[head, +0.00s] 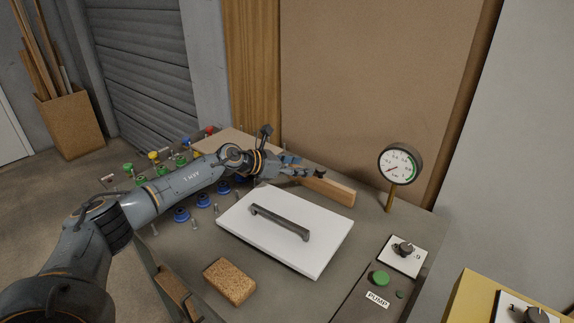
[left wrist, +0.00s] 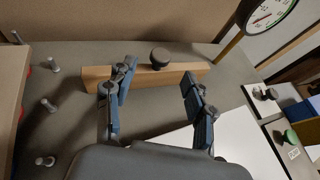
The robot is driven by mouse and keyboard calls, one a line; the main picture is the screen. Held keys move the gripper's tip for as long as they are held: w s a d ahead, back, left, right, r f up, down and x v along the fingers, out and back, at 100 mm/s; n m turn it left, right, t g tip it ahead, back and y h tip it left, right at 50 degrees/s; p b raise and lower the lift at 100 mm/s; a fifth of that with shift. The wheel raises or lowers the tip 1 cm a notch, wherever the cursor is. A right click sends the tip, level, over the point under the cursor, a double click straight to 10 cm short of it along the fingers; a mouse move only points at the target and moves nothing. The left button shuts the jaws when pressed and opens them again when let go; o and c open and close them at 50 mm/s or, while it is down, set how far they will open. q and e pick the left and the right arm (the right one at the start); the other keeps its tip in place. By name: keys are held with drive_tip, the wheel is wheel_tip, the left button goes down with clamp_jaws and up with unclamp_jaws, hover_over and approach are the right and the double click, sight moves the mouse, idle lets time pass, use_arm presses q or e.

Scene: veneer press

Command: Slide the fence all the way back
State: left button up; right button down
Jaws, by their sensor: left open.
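The fence is a light wooden bar (head: 328,189) standing near the back of the grey table, right of my left gripper (head: 308,171). In the left wrist view the fence (left wrist: 150,78) runs across behind the fingers, with a dark round knob (left wrist: 160,56) on it. My left gripper (left wrist: 159,88) is open there, one finger on each side of the knob in the picture. I cannot tell whether the fingers touch the fence. In the head view my gripper hides the fence's left part. My right gripper is not in view.
A white plate (head: 330,252) with a dark handle (head: 280,222) lies in front of the fence. A cork block (head: 229,281) is nearer. A gauge (head: 400,163) stands at the right, above a green pump button (head: 380,278). Several coloured knobs and pegs stand at the left.

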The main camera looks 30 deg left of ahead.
use_arm(q)
drive_tip(key=shift+v, duration=2.35)
